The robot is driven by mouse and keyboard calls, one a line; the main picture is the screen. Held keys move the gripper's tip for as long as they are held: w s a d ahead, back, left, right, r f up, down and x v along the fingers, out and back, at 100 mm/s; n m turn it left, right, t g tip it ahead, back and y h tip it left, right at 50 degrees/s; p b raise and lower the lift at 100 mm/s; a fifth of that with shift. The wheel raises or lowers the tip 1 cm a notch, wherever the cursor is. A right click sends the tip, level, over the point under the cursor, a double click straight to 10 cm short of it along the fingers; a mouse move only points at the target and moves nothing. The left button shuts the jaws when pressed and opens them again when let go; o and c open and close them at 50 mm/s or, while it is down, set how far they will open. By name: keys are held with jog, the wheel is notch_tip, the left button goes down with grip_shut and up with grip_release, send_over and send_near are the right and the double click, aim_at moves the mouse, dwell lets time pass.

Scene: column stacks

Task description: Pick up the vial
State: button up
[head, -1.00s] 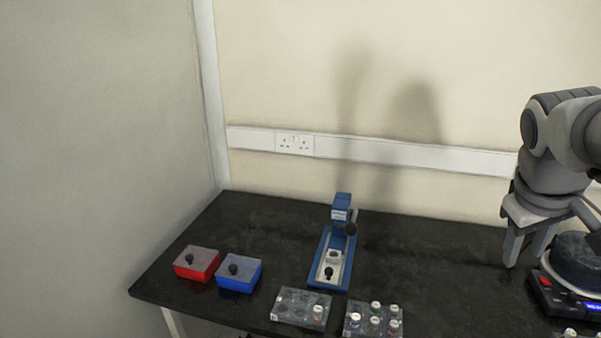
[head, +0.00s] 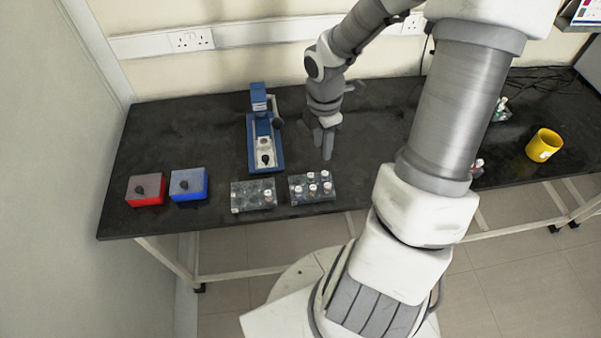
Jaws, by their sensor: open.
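One more vial (head: 268,196) stands at the right end of the left rack (head: 243,202). The frames do not show which vial the task means. My gripper (head: 324,150) is open and points down above the table, just behind the right rack. I see nothing between its fingers, and it appears apart from the vials.
A blue press-like device (head: 264,140) stands behind the left rack. A yellow mug (head: 544,145) is at the far right. The black table (head: 215,120) has free room at the back.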

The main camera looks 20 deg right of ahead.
jog(key=a+f, duration=0.1)
jog(key=b, duration=0.4)
send_over(313, 187)
jog(key=shift+n, duration=0.3)
jog(key=f, duration=1.1)
jog(key=shift+s+d, duration=0.15)
jog(key=shift+d, duration=0.05)
jog(key=f+b, duration=0.1)
jog(key=f, duration=0.4)
jog(key=shift+a+f+b, duration=0.2)
jog(key=shift+f+b, duration=0.1)
jog(key=shift+b, duration=0.05)
grip_shut()
